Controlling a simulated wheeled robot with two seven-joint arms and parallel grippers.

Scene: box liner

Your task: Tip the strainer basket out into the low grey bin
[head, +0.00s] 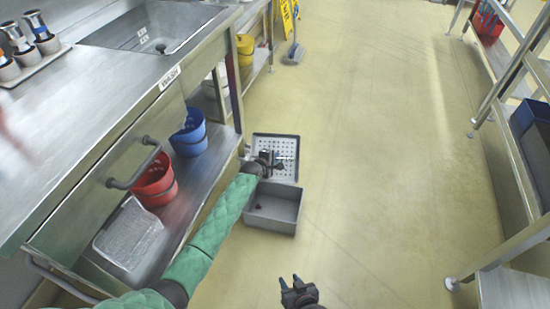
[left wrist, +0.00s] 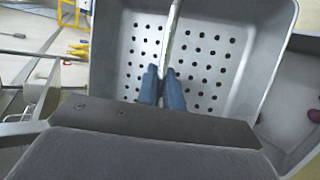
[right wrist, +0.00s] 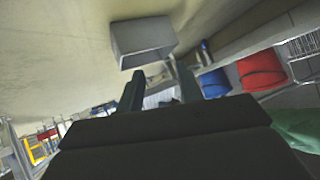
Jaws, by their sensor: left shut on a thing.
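The strainer basket (head: 287,143) is a square grey pan with a perforated floor. It hangs just beyond the low grey bin (head: 290,227), its open side facing the head camera. My left gripper (head: 268,160) is shut on its thin bar (left wrist: 172,35). In the left wrist view, the visible perforated floor (left wrist: 205,60) looks bare; the fingers hide part of it. The bin stands on the floor with a small dark lump inside. Dark reddish lumps also show at the right edge of the left wrist view. My right gripper (head: 291,284) is open and empty, nearer than the bin.
A steel sink counter runs along the left, with red (head: 154,181) and blue (head: 188,133) buckets on its lower shelf. A yellow sign (head: 288,15) and a dustpan (head: 294,53) stand far off. Steel racks (head: 515,75) line the right. The floor between is clear.

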